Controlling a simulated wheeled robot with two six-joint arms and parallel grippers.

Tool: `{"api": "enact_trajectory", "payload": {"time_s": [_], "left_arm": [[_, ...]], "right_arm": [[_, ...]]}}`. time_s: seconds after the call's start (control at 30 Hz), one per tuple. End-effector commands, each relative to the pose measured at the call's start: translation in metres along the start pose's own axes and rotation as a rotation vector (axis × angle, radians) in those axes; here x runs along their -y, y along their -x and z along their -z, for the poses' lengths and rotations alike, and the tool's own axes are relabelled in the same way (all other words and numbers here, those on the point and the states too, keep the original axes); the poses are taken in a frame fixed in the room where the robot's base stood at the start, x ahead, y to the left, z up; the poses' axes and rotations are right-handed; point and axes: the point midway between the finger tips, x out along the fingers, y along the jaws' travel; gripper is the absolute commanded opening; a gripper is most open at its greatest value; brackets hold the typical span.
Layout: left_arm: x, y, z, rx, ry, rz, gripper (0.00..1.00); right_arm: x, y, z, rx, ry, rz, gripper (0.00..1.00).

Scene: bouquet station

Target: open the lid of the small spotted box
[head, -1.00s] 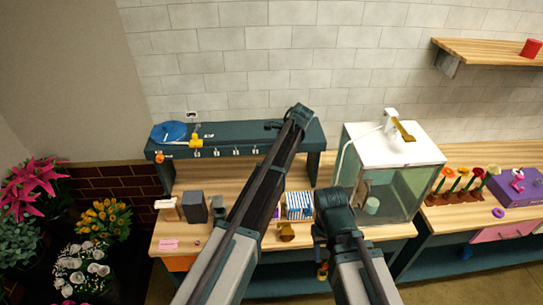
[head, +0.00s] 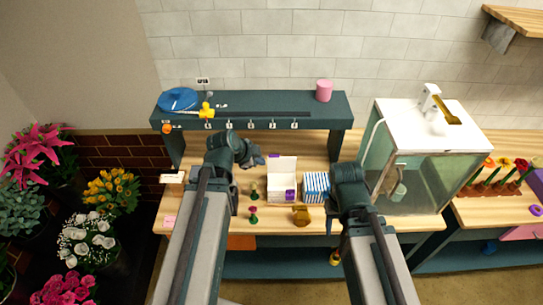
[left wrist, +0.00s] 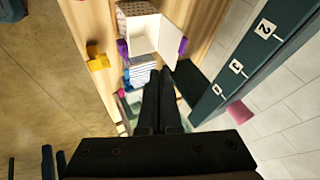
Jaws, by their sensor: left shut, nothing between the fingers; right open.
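The small box (head: 281,190) stands on the wooden bench, left of a blue-and-white striped box. Its lid (head: 283,164) is raised at the back and the white inside shows. In the left wrist view the box's spotted side (left wrist: 136,9) and open white lid (left wrist: 172,28) show, with purple pieces on both box and lid. My left gripper (head: 259,160) is shut and empty, left of the raised lid and apart from it; its closed fingers show in the left wrist view (left wrist: 158,75).
The striped box (head: 316,187) and a gold object (head: 301,215) are close by. Small green pieces (head: 254,192) lie left of the box. A dark shelf (head: 255,108) spans behind, with a pink cylinder (head: 324,91). A glass tank (head: 410,165) stands right.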

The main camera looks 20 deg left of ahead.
Motion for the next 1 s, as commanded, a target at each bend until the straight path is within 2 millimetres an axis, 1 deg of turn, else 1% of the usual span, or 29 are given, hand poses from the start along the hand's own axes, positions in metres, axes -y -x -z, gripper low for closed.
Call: {"api": "enact_trajectory", "payload": {"time_s": [0.17,0.37,0.57,0.97,1.0], "left_arm": [[0.001,-0.001,0.0,-0.003,0.001,0.003,0.0],[0.0,-0.014,-0.001,-0.003,0.001,0.001,0.0],[0.0,-0.041,-0.002,-0.003,0.0,0.0,0.0],[-0.001,-0.111,-0.002,-0.003,0.0,0.0,0.0],[0.014,-0.109,0.001,-0.002,0.002,0.001,0.0]], "right_arm": [[0.0,-0.001,0.0,0.0,0.0,0.0,0.5],[0.001,-0.011,0.001,0.0,-0.001,0.0,0.5],[0.003,-0.034,0.002,-0.001,-0.002,0.0,0.5],[0.008,-0.089,0.006,-0.002,0.004,-0.002,0.5],[0.007,-0.081,0.005,-0.002,0.004,-0.002,0.5]]}}
